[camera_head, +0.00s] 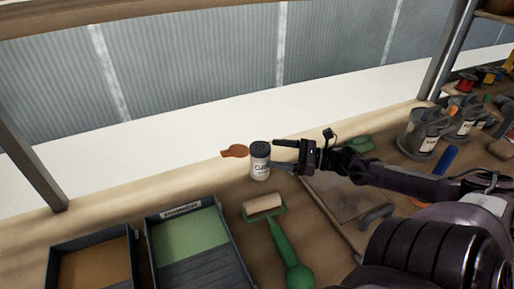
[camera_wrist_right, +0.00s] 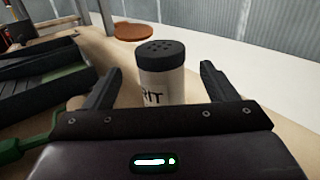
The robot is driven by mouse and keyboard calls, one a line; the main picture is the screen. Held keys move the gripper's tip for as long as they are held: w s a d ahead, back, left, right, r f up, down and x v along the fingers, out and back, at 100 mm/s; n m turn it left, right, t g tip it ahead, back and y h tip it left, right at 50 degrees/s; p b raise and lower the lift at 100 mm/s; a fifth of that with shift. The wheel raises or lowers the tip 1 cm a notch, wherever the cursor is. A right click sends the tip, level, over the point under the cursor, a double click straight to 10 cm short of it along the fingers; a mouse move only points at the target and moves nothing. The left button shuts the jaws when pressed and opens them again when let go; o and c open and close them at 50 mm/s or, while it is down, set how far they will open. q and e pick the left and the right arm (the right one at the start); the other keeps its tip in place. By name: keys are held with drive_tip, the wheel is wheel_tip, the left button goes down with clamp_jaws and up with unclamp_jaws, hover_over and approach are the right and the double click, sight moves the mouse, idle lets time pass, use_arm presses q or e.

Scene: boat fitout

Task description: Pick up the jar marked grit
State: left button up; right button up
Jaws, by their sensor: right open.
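The grit jar (camera_head: 260,163) is a small white shaker with a black perforated lid, standing upright on the bench. In the right wrist view the jar (camera_wrist_right: 163,85) shows part of its label, reading "RIT", between the two fingers. My right gripper (camera_head: 277,154) comes in from the right with its fingers spread at the jar. In the right wrist view the gripper (camera_wrist_right: 162,85) is open, with a visible gap on each side of the jar. The jar's lower part is hidden behind the gripper body there. My left gripper is not in view.
A green-handled roller (camera_head: 282,245) lies just in front of the jar. A tray with a green bottom (camera_head: 187,235) stands at front left. An orange-brown flat piece (camera_head: 235,151) lies behind left. Labelled cans (camera_head: 420,133) stand at right.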

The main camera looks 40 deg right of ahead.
sight(254, 158)
wheel_tip(254, 158, down, 4)
drive_tip(key=shift+f+b, duration=0.1)
drive_tip(key=shift+b, duration=0.45)
drive_tip(key=shift+w+a+r, duration=0.3)
drive_tip(key=shift+w+a, duration=0.35)
drive_tip(key=shift+w, duration=0.25)
drive_tip(key=shift+w+a, duration=0.25)
drive_tip(key=shift+w, duration=0.1)
drive_tip(key=shift+x, duration=2.3)
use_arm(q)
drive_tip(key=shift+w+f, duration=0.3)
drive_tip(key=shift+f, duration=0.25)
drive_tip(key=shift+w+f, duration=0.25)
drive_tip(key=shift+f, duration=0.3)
use_arm(e)
drive_tip(key=c, duration=0.9)
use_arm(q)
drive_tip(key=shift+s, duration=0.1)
use_arm(e)
drive_tip(key=shift+r, duration=0.1)
drive_tip(key=shift+c, duration=0.8)
